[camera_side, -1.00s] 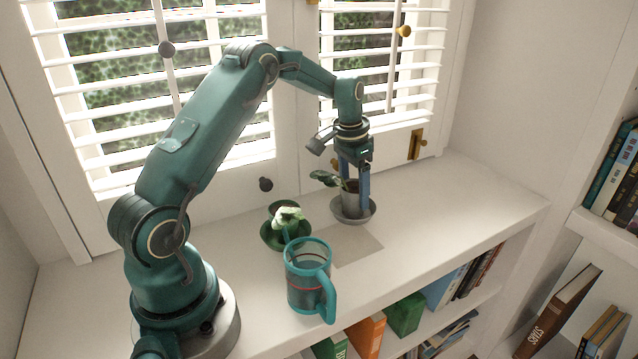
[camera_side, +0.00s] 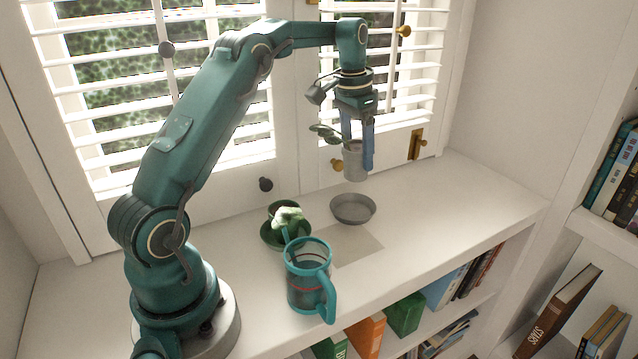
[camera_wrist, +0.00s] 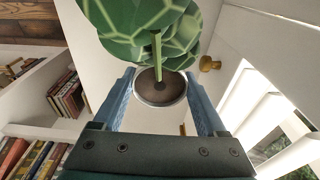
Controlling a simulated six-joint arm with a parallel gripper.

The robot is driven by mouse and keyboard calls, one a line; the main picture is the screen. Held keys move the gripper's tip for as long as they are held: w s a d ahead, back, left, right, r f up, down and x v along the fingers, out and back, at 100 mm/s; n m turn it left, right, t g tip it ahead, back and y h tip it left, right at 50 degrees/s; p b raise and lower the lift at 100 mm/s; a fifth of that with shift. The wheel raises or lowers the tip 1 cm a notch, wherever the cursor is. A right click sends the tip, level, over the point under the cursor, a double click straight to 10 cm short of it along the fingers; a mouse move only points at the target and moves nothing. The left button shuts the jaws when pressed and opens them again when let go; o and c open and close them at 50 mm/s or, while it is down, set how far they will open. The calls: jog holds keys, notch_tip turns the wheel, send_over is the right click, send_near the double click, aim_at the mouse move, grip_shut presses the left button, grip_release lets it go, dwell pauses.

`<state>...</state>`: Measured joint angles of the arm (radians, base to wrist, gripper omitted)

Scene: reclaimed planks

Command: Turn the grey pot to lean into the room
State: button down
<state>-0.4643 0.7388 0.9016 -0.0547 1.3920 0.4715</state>
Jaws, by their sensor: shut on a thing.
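The grey pot (camera_side: 355,163) hangs in the air above its grey saucer (camera_side: 340,216), which is empty on the sill. My gripper (camera_side: 358,158) is shut on the pot, with one blue finger on each side. The pot looks upright. Its plant (camera_side: 326,132) leans to the left, towards my arm, in the side view. In the wrist view the pot's round rim and dark soil (camera_wrist: 160,88) sit between the fingers (camera_wrist: 160,100), and a stem rises to large patterned green leaves (camera_wrist: 145,25).
A green pot with a pale-leaved plant (camera_side: 288,215) stands on a green saucer (camera_side: 272,238) left of the grey saucer. A teal mug (camera_side: 308,280) stands in front. A slightly darker square patch (camera_side: 358,247) marks the sill. The sill's right end is clear. Blinds and brass window fittings (camera_side: 417,143) are behind.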

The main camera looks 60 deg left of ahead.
aim_at(355, 174)
jog(key=shift+r, duration=1.95)
jog(key=shift+w+a+f, duration=0.1)
jog(key=shift+w+a, duration=0.05)
jog(key=shift+w, duration=0.1)
jog(key=shift+n, duration=0.3)
jog(key=shift+w+a+f+n, duration=0.25)
jog(key=shift+w+f+n, duration=0.05)
jog(key=shift+f+n, duration=0.25)
jog(key=shift+w+a+f+n, duration=0.15)
jog(key=shift+f+n, duration=0.2)
jog(key=shift+f, duration=0.25)
jog(key=shift+w+f+n, duration=0.1)
jog(key=shift+f+n, duration=0.2)
jog(key=shift+f, duration=0.3)
jog(key=f, duration=0.1)
jog(key=f+n, duration=0.1)
jog(key=f, duration=0.1)
jog(key=s+f+n, duration=0.1)
jog(key=shift+d+f+y, duration=0.25)
jog(key=shift+f+y, duration=0.05)
jog(key=shift+f, duration=0.05)
jog(key=shift+s+d+f, duration=0.3)
jog(key=shift+s+f, duration=0.05)
jog(key=shift+f, duration=0.25)
jog(key=shift+f, duration=1.4)
